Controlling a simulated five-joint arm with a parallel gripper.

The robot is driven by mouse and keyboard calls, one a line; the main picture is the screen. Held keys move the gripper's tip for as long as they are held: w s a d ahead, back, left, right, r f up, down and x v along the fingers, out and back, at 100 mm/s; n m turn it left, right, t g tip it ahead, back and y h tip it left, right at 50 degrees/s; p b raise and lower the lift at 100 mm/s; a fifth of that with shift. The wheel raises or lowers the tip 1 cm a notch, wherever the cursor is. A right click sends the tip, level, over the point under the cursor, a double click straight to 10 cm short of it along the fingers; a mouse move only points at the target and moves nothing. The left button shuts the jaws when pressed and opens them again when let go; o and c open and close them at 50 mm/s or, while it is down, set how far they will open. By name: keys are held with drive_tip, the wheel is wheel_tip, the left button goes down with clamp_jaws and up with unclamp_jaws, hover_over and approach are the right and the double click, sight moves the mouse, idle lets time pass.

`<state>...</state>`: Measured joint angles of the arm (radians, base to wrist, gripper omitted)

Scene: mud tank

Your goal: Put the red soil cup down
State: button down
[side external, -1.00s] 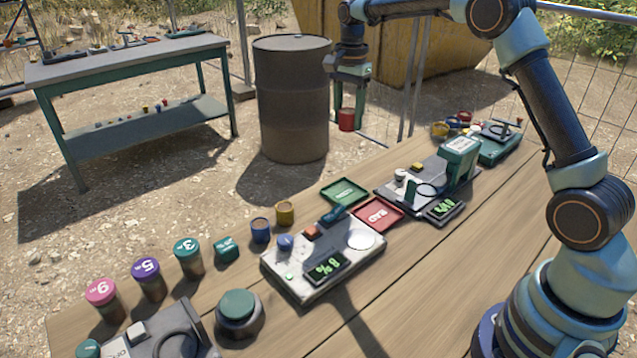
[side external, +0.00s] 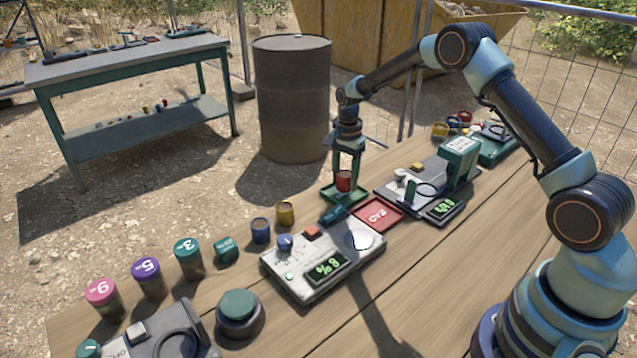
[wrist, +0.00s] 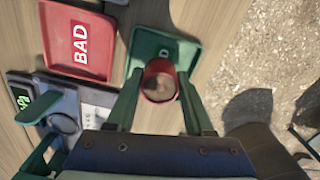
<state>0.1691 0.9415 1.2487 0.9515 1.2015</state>
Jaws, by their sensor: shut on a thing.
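The red soil cup (side external: 344,181) is upright between the green fingers of my gripper (side external: 346,178), which is shut on it. In the wrist view the red cup (wrist: 160,82) shows brown soil inside, with a finger of my gripper (wrist: 158,88) on each side. The cup is over the green tray (side external: 329,195), which also shows behind it in the wrist view (wrist: 142,46). I cannot tell whether the cup's base touches the tray.
The red BAD tray (side external: 379,213) lies beside the green tray. A device with a display (side external: 323,268) and a blue cup (side external: 260,230) and yellow cup (side external: 285,213) stand nearby. A green-headed device (side external: 458,160) is to the right.

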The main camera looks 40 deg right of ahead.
drive_tip(key=shift+f, duration=0.75)
drive_tip(key=shift+f, duration=0.15)
drive_tip(key=c, duration=0.6)
unclamp_jaws()
drive_tip(key=shift+o, duration=0.2)
